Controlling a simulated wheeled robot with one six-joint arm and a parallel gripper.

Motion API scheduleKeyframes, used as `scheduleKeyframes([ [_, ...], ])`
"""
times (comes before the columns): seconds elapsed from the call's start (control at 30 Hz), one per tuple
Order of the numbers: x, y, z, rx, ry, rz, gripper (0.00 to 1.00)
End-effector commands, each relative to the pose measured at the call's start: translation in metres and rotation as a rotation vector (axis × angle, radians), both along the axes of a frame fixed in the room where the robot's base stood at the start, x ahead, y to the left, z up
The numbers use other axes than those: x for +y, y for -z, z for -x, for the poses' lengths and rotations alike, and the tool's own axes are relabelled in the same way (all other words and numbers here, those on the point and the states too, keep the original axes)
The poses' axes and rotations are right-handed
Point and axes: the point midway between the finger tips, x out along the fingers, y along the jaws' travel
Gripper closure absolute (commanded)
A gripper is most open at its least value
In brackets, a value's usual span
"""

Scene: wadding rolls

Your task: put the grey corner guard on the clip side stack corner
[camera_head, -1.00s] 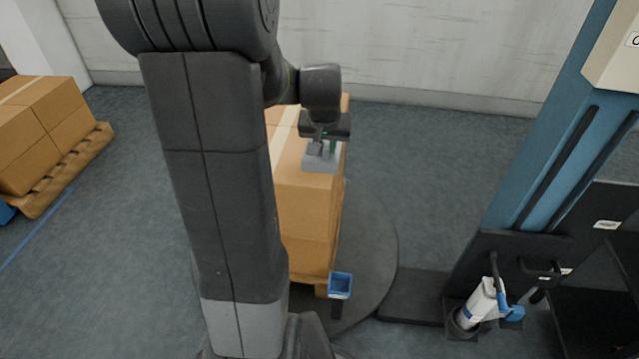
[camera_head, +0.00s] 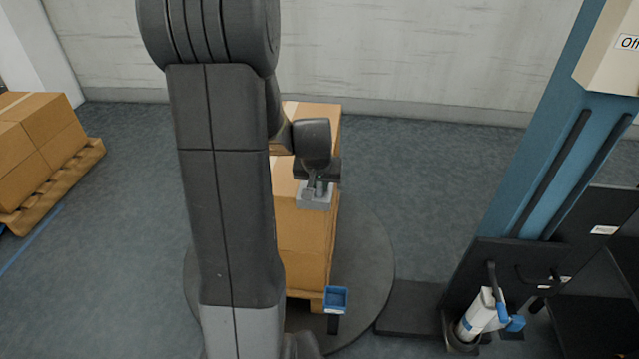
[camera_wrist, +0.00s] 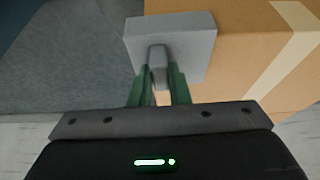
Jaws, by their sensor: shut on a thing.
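My gripper (camera_head: 318,184) is shut on the grey corner guard (camera_head: 315,200), a small grey block-like piece. In the wrist view the green fingers of my gripper (camera_wrist: 160,85) close on a rib of the guard (camera_wrist: 190,35). The stack of brown cartons (camera_head: 305,232) stands on a pallet on a round dark turntable (camera_head: 368,262). In the head view the guard is in front of the near right upper part of the stack. In the wrist view the guard overlaps the edge of a taped carton (camera_wrist: 250,75). I cannot tell whether they touch. My arm hides the stack's left side.
Another carton pallet (camera_head: 60,185) is at far left.

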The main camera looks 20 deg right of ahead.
Motion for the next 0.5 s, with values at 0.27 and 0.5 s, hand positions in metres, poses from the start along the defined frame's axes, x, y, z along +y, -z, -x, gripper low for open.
scheduleKeyframes([
  [0.27, 0.0000, 0.0018, 0.0000, 0.000, 0.000, 0.000, 0.62],
  [0.5, 0.0000, -0.0012, 0.0000, 0.000, 0.000, 0.000, 0.62],
])
